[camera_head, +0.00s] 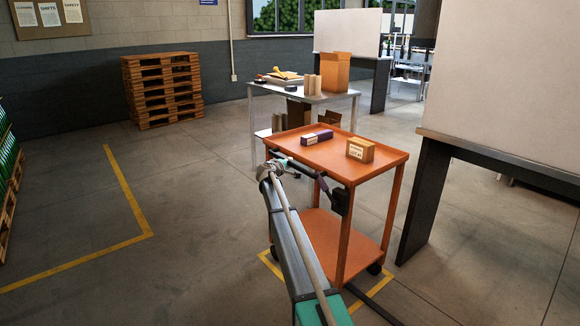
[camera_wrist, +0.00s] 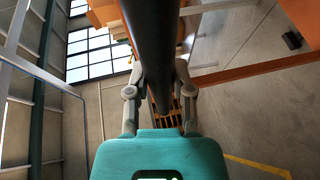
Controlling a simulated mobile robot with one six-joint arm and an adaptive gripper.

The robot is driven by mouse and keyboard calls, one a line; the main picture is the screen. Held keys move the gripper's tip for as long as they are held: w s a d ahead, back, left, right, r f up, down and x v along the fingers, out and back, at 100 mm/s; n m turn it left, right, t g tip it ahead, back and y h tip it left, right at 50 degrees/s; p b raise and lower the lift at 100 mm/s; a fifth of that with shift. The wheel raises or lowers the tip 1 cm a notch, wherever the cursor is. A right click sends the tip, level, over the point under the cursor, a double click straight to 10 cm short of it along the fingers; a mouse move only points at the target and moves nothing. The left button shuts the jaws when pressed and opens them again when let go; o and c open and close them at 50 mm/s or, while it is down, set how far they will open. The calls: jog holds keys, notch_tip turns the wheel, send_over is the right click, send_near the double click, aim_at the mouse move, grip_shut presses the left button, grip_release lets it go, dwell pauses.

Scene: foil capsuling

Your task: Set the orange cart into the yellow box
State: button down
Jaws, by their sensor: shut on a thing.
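The orange cart (camera_head: 318,228) stands upright on the floor right of centre in the head view. Yellow floor lines show around its base: a corner of the yellow box (camera_head: 264,257) at the left and another stretch right of the front wheels. The cart's base appears to lie between these lines, but my arm and the cart hide much of the outline. My gripper (camera_head: 283,162) is at the cart's near left side, by its dark handle. In the wrist view, the gripper's grey fingers (camera_wrist: 158,92) are closed around the dark handle bar (camera_wrist: 152,35).
Another yellow floor line (camera_head: 128,195) borders open floor at left.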

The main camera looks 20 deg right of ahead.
jog(key=shift+s+d, duration=0.1)
jog(key=shift+d, duration=0.15)
jog(key=c, duration=0.7)
grip_release()
jog(key=shift+f, duration=0.1)
jog(key=shift+o, duration=1.1)
jog(key=shift+a, duration=0.1)
